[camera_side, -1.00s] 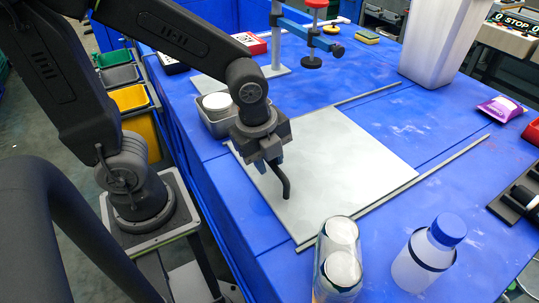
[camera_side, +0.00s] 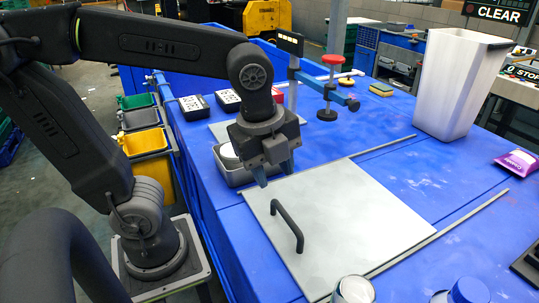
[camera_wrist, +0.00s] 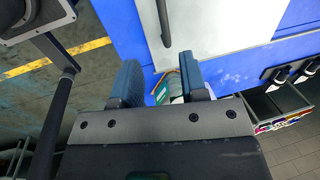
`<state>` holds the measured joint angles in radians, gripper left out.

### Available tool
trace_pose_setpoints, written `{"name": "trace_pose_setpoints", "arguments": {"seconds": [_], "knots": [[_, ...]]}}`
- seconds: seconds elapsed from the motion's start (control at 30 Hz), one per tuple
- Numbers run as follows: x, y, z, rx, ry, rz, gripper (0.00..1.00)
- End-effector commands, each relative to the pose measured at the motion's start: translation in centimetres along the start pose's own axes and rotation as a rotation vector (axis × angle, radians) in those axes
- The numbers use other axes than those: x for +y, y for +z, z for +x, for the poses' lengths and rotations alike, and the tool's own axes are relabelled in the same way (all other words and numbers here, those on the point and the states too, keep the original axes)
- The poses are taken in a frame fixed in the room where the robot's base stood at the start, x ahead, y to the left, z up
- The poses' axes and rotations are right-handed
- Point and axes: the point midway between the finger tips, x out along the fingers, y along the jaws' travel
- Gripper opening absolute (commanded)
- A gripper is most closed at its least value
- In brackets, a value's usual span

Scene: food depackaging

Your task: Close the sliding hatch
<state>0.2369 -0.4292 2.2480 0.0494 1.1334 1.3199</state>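The hatch is a flat pale grey panel (camera_side: 360,215) on the blue table between two thin rails. It also shows in the wrist view (camera_wrist: 225,22). Its dark bar handle (camera_side: 294,228) stands up near the panel's left edge, and its end shows at the top of the wrist view (camera_wrist: 164,20). My gripper (camera_side: 278,174) is above the panel's far left corner, behind the handle and apart from it. In the wrist view the two fingers (camera_wrist: 160,82) are spread with a gap between them, and nothing is held. Any opening under the panel is hidden.
A grey metal tray (camera_side: 236,178) with a white round item stands close behind my gripper. A red-topped clamp stand (camera_side: 327,112) and a tall white bin (camera_side: 455,85) stand farther back. A jar (camera_side: 354,290) and a blue-capped bottle (camera_side: 469,290) are at the front edge.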

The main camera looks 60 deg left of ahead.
Motion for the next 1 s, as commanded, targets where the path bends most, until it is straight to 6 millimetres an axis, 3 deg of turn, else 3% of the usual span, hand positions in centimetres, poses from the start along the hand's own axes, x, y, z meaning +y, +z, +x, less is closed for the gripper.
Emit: {"name": "trace_pose_setpoints", "arguments": {"seconds": [0.23,0.67,0.77,1.0], "knots": [[0.0,0.0,-2.6,0.001,0.000,0.000,0.40],[0.1,0.1,-2.8,0.001,-0.004,-0.030,0.40],[0.3,0.6,-2.6,0.009,-0.027,-0.155,0.40],[1.2,2.7,-1.3,0.077,-0.136,-0.802,0.40]]}}
